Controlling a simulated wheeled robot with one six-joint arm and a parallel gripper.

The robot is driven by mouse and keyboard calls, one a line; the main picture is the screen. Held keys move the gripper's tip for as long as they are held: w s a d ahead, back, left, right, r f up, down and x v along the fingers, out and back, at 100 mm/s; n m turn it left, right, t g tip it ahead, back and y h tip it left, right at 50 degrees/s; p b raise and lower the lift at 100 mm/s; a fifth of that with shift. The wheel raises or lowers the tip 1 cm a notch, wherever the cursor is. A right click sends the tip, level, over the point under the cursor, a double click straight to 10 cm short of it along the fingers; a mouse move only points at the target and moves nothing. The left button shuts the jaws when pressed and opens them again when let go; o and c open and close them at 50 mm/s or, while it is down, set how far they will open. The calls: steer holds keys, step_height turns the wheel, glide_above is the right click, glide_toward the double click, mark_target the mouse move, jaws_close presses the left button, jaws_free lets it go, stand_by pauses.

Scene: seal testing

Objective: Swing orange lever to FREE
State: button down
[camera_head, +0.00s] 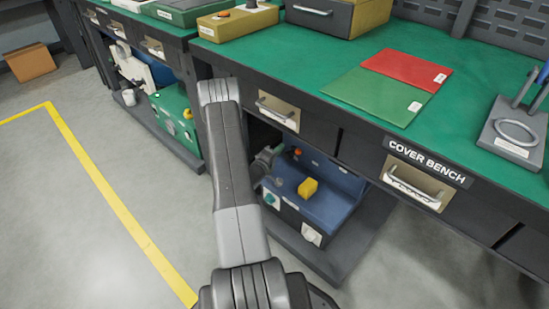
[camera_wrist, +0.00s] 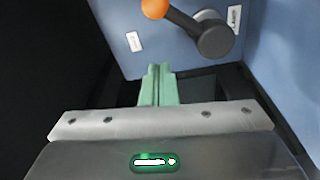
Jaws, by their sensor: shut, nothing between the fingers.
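The orange lever (camera_wrist: 180,18) is at the top of the wrist view. It has an orange ball at its left end, cut by the frame edge, and a dark arm running to a round dark hub on a blue panel (camera_wrist: 100,45). My gripper (camera_wrist: 158,70) shows two green fingers pressed together with nothing between them. It is below the lever in that picture, apart from it. A white label lies left of the lever and another right of the hub; I cannot read either surely. In the head view an orange knob (camera_head: 296,152) shows on the blue unit (camera_head: 325,190) under the bench.
The blue unit stands on a low shelf under the green-topped cover bench (camera_head: 330,55), whose front edge and drawers overhang it. A yellow block (camera_head: 308,188) sits on the unit. A green unit (camera_head: 175,120) stands to the left. Grey floor is clear in front.

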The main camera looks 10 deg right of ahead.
mark_target(294, 153)
steer(key=shift+s+d+f+b, duration=0.15)
steer(key=shift+d+b, duration=0.35)
steer(key=shift+d, duration=0.6)
steer(key=shift+s+d+f+b, duration=0.1)
steer(key=shift+s+d+b, duration=0.3)
steer(key=shift+d, duration=0.7)
